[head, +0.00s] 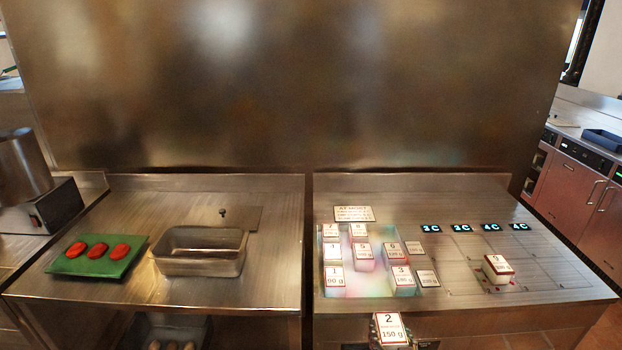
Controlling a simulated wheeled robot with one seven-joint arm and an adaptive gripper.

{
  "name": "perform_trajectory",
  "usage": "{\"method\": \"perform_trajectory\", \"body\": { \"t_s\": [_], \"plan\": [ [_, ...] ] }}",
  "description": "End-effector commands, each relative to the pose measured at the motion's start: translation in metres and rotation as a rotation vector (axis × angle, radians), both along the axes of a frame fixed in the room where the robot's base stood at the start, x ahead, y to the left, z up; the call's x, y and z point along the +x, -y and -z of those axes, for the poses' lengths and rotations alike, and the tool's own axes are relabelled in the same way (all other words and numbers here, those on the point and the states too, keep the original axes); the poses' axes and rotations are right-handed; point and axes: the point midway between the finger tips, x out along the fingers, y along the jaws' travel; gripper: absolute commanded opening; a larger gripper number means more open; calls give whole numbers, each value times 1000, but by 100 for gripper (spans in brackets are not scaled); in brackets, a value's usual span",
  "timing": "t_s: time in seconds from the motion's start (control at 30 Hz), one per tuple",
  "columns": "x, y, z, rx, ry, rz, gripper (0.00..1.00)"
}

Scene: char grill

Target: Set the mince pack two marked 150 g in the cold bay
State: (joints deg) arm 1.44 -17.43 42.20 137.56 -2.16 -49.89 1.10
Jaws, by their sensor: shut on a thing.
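The mince pack two (391,331), a white-topped block with a red-edged label reading "2" and "150 g", is at the bottom of the head view, in front of the right counter's front edge. My gripper (393,343) is shut on it, its dark fingers partly hidden behind the pack and cut off by the frame edge. Which area is the cold bay cannot be told for certain.
A pale translucent tray (373,287) holds several numbered packs, with a sign (354,213) behind it. Small labels (428,278) stand beside it. The left counter holds a metal pan (202,266) and a green tray (88,268) with red patties. Several grid cells are bare.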

Motion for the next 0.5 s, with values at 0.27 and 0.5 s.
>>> {"method": "perform_trajectory", "body": {
  "t_s": [0.27,0.5],
  "plan": [
    [27,-2,67,1,-7,1,14],
    [34,-4,119,-3,-4,2,14]
  ]
}}
